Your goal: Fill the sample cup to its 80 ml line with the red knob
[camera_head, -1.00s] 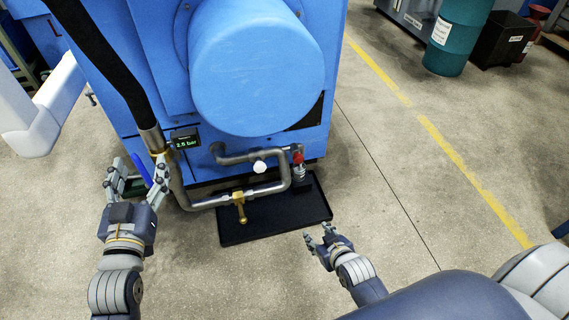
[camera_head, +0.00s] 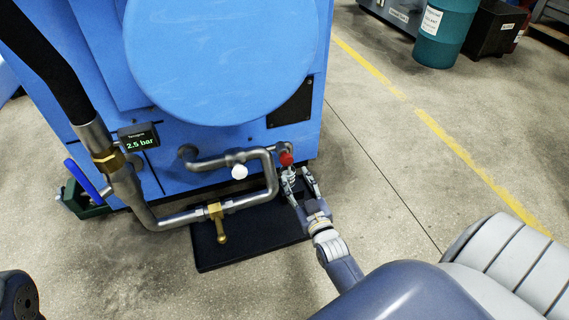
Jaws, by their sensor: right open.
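The red knob (camera_head: 286,158) sits on top of the small tap at the right end of the grey pipe, on the front of the blue machine. My right gripper (camera_head: 299,184) is open just below the red knob, with its fingers around or close beside the tap's lower metal part. I cannot tell whether they touch anything. I cannot make out the sample cup or its 80 ml line; the spot below the tap is largely covered by my right gripper. My left gripper is out of view.
A black drip tray (camera_head: 245,252) lies on the floor under the pipes. A brass valve (camera_head: 217,218), a white knob (camera_head: 239,172) and a blue lever (camera_head: 83,178) are on the pipework. A display (camera_head: 138,139) reads 2.5 bar. Open floor lies to the right.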

